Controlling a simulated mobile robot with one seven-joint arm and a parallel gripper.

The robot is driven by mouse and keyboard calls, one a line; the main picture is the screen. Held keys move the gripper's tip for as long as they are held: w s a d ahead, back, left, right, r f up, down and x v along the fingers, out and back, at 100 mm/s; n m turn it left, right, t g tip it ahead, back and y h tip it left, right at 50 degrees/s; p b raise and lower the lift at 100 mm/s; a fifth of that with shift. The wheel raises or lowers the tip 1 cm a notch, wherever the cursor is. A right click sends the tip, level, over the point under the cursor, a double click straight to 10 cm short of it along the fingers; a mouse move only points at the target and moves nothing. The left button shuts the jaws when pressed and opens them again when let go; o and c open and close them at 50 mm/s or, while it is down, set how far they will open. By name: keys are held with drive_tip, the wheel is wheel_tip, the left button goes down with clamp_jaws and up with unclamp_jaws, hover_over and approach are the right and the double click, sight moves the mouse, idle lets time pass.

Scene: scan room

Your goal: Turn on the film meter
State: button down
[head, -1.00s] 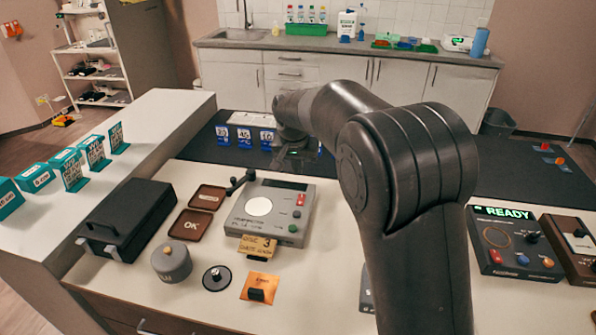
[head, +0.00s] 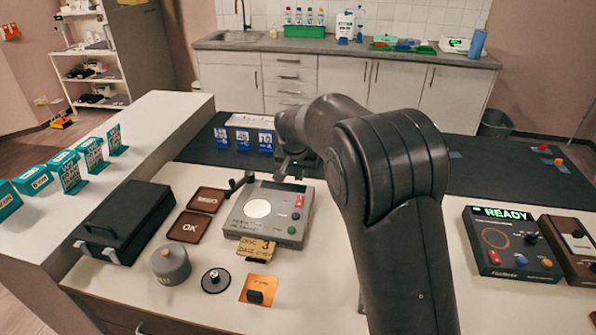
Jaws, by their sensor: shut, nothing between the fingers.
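The film meter seems to be the grey device (head: 240,223) on the white counter. My gripper (head: 284,178) is shut and empty, over the back edge of the grey device near the display. I cannot tell whether its tips touch the device. My arm hides part of the counter to the right.
A black case (head: 125,222), two brown trays (head: 190,227), a grey canister (head: 170,264), a black disc (head: 215,280) and an orange card (head: 258,290) lie around the device. Blue numbered cards (head: 243,139) stand behind it. A lit READY unit (head: 512,245) stands at the right.

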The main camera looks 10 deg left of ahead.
sight(300, 198)
drive_tip(key=x, duration=0.9)
drive_tip(key=shift+s+f, duration=0.3)
drive_tip(key=shift+f, duration=0.05)
drive_tip(key=shift+w+f+g, duration=0.2)
drive_tip(key=shift+f+g, duration=0.05)
drive_tip(key=shift+g, duration=0.15)
drive_tip(key=shift+s, duration=0.95)
drive_tip(key=shift+r, duration=0.4)
drive_tip(key=v, duration=1.3)
